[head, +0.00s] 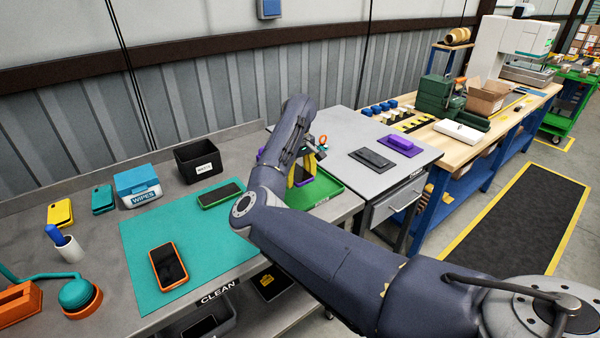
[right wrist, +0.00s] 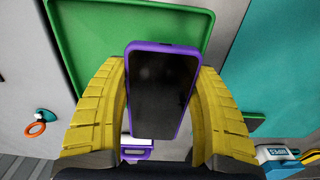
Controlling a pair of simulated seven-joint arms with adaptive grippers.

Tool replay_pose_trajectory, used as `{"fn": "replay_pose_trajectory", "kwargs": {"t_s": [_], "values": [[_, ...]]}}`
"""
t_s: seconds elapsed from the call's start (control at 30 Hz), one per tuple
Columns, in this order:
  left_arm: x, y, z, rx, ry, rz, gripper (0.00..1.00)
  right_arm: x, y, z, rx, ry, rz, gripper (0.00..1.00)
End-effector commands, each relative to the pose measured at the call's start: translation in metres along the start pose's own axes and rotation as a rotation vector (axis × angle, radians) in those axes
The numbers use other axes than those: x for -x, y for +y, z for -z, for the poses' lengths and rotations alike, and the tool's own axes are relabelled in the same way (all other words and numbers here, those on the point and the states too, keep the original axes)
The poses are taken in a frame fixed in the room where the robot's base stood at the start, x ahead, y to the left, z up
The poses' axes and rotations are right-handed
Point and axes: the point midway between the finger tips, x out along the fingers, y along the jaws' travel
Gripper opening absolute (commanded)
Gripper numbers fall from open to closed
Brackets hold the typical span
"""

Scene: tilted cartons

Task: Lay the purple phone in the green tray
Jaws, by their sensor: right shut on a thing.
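The purple phone (right wrist: 162,90) has a black screen and a purple case. In the right wrist view it is between the yellow fingers of my right gripper (right wrist: 162,105), which is shut on it. In the head view my right gripper (head: 302,172) is over the green tray (head: 328,184), partly hidden by my arm. The green tray's rim and floor (right wrist: 85,45) show behind the phone in the wrist view. Whether the phone touches the tray is hard to tell. My left gripper is not in view.
A teal mat (head: 145,235) holds an orange phone (head: 168,266) and a green phone (head: 220,195). A black bin (head: 198,160) and a blue wipes box (head: 138,185) stand behind it. A grey side table (head: 345,135) is to the right of the tray.

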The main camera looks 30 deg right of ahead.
Motion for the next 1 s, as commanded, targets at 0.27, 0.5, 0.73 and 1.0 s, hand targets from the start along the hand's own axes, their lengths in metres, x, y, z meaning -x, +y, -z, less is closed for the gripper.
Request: {"fn": "replay_pose_trajectory", "kwargs": {"t_s": [0.27, 0.5, 0.73, 1.0], "values": [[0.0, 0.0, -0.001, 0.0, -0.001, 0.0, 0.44, -0.019, 0.001, 0.0, 0.0, -0.001, -0.001, 0.37], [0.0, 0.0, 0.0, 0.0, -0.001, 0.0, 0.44, -0.035, 0.001, -0.001, 0.0, -0.001, -0.001, 0.37], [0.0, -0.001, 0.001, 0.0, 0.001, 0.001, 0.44, -0.05, 0.001, -0.001, 0.0, -0.001, 0.0, 0.37], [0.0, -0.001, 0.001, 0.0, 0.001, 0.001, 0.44, -0.066, 0.001, -0.001, 0.0, 0.0, -0.001, 0.37]]}}
